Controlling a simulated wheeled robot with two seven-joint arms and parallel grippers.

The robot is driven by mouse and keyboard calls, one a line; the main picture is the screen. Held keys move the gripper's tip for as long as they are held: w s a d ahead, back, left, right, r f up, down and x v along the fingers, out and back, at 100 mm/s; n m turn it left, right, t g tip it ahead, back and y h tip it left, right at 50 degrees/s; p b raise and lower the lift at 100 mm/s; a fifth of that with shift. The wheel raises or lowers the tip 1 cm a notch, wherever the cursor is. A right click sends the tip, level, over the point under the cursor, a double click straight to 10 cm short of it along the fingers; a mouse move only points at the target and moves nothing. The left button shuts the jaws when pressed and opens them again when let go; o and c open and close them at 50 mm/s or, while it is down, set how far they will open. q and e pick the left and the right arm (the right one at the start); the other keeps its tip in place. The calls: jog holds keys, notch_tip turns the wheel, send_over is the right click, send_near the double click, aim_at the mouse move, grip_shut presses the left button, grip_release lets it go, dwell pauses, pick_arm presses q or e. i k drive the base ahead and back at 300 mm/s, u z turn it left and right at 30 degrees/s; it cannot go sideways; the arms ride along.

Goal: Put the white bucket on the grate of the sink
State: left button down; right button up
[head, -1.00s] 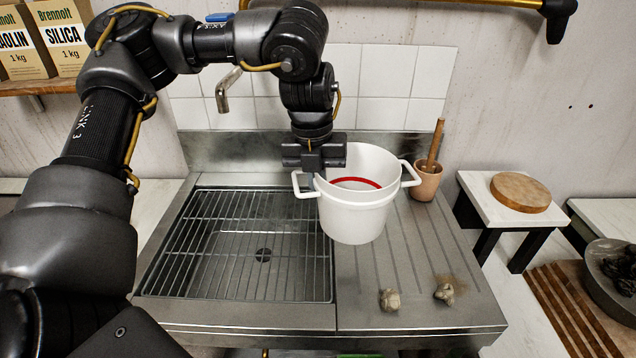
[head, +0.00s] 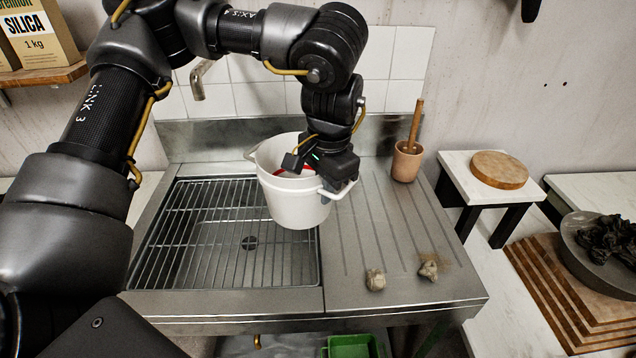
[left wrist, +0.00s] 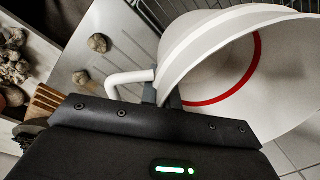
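The white bucket (head: 294,207) has two side handles and a red ring inside; it is near the right edge of the sink's grate (head: 190,235) in the head view. Its height above the worktop is hard to judge. My left gripper (head: 334,182) is at the bucket's right side, by the right handle. In the left wrist view its fingers (left wrist: 161,96) close on the rim beside the handle, and the bucket (left wrist: 215,50) fills the right. The grate also shows at the top there. My right gripper is not in view.
A tap (head: 198,85) hangs over the back of the sink. The grate is bare.

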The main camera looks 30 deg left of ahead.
aim_at(233, 224)
jog(key=z, duration=1.65)
jog(key=k, duration=1.75)
jog(key=u, duration=1.25)
jog(key=i, duration=0.5)
jog(key=z, duration=0.15)
